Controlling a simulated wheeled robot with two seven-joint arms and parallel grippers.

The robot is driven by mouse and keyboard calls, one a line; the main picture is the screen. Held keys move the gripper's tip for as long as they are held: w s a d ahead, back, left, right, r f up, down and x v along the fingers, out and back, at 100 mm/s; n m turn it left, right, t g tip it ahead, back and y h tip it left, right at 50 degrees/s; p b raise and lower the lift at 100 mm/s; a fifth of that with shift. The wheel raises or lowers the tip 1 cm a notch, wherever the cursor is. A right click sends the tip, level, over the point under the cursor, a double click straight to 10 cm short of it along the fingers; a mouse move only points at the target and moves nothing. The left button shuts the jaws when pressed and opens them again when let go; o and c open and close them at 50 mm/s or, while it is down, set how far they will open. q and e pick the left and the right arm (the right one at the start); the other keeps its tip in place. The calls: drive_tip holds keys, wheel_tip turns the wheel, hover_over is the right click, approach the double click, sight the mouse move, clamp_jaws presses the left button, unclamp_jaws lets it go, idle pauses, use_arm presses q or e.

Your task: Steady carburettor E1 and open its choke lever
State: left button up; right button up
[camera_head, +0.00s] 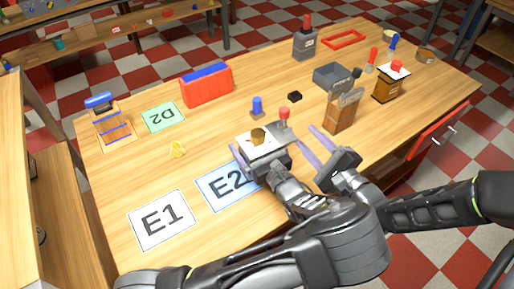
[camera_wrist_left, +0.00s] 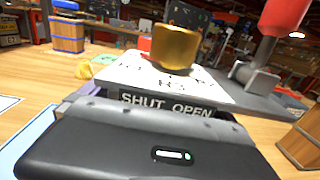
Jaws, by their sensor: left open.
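A device with a white top plate (camera_head: 262,141), a brass knob (camera_head: 258,135) and a red-capped lever (camera_head: 284,116) stands just beyond the E2 card. In the left wrist view its plate (camera_wrist_left: 122,72) is close, above a strip reading SHUT OPEN (camera_wrist_left: 165,105). The brass knob (camera_wrist_left: 176,47) and red cap (camera_wrist_left: 284,14) also show. The lettering on the plate is unclear, so I cannot confirm it is E1. My left gripper (camera_head: 258,146) is open at the device's near side; one finger is left of it, the other hidden. My right gripper (camera_head: 306,134) is open and empty, to its right.
The E1 card (camera_head: 160,219) lies bare at the front left; the E2 card (camera_head: 222,186) is partly covered by my left gripper. A blue knob (camera_head: 257,104), black block (camera_head: 295,96) and wooden stand (camera_head: 343,110) are nearby. A red box (camera_head: 207,87) stands farther back.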

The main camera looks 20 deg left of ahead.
use_arm(q)
drive_tip(key=shift+c, duration=0.3)
drive_tip(key=c, duration=1.5)
drive_tip(key=shift+o, duration=0.2)
